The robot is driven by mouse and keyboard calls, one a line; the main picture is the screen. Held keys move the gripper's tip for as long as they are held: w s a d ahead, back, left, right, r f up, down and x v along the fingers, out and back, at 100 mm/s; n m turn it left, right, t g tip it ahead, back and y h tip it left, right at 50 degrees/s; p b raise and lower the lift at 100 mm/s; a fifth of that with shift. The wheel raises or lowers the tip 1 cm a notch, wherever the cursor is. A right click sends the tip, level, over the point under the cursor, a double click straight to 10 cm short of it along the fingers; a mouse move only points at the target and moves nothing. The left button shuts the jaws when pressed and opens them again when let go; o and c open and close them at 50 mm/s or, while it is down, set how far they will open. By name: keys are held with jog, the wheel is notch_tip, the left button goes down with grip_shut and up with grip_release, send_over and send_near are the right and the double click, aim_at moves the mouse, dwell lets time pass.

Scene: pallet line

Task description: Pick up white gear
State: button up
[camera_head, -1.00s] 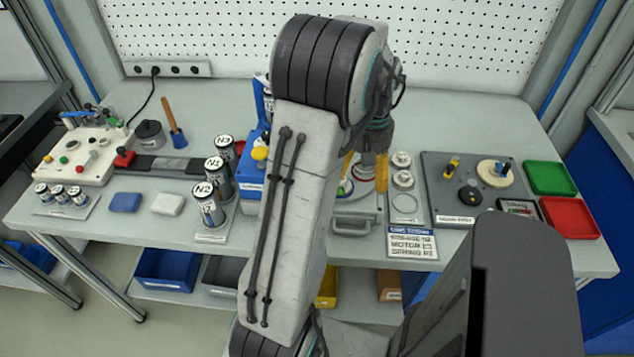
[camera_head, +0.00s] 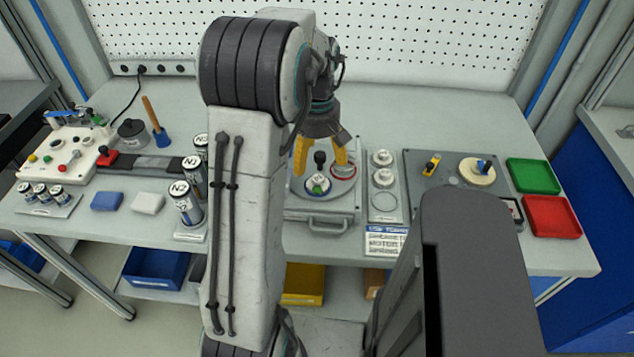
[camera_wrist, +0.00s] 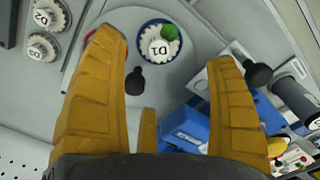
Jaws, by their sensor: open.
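A white gear marked D1 (camera_wrist: 156,47) sits in a blue ring with a green patch, on the grey fixture plate. It shows in the head view (camera_head: 317,184) below my gripper. Two more white gears, the upper (camera_head: 382,158) and the lower (camera_head: 382,178), lie on a narrow tray to the right. They show at the left of the wrist view, the nearer-edge one marked D2 (camera_wrist: 50,14) and the other (camera_wrist: 42,47). My gripper (camera_head: 322,156) is open with yellow fingers above the fixture. In the wrist view the D1 gear appears between the fingertips, nothing held.
A black knob (camera_head: 320,158) stands upright beside the D1 gear. A red ring (camera_head: 343,170) lies to its right. Labelled cans (camera_head: 187,203) stand at left. A grey panel (camera_head: 440,175), a green tray (camera_head: 533,175) and a red tray (camera_head: 552,216) lie at right.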

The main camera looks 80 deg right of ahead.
aim_at(318, 178)
jog(key=shift+n, duration=0.5)
jog(key=shift+f, duration=0.45)
jog(key=shift+s+f+p, duration=0.1)
jog(key=shift+f+p, duration=0.25)
jog(key=shift+f, duration=2.9)
jog(key=shift+o, duration=0.2)
jog(key=shift+a, duration=0.15)
grip_shut()
